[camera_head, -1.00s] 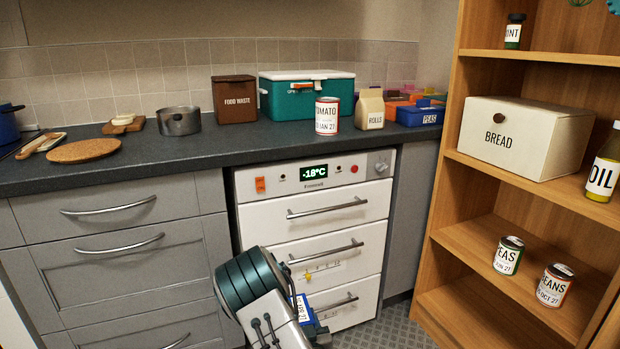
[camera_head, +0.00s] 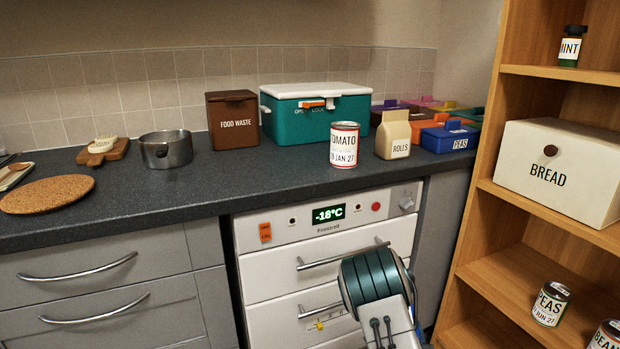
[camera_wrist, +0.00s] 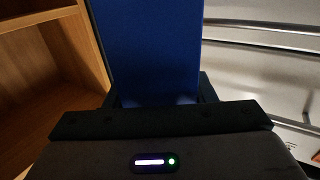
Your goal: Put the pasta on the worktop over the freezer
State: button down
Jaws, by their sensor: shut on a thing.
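My gripper (camera_wrist: 157,98) is shut on a flat-sided blue pack (camera_wrist: 148,45), which I take for the pasta; no name on it can be read here. In the head view my arm's wrist is low in front of the freezer and hides the gripper and the pack. The white freezer (camera_head: 270,272) has a -18°C display and shut drawers. The dark grey worktop (camera_head: 262,172) runs over it. On the worktop above the freezer stand a tomato can (camera_head: 344,146) and a rolls bag (camera_head: 393,136).
A pot (camera_head: 166,150) stands left. The worktop's front strip left of the can is clear. A wooden shelf (camera_head: 502,255) rises at the right.

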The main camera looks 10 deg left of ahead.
notch_tip(320, 180, up, 34)
jog(key=p, duration=3.2)
jog(key=shift+d+f, duration=0.25)
jog(key=shift+d, duration=0.05)
jog(key=shift+a+r, duration=0.1)
jog(key=shift+r, duration=0.1)
jog(key=s+a+r+n+g+y, duration=0.2)
jog(key=a+r+n+y, duration=0.4)
jog(key=a+r, duration=2.4)
jog(key=a+y, duration=0.3)
jog(key=a, duration=0.1)
jog(key=shift+s+g, duration=0.2)
jog(key=shift+g, duration=0.1)
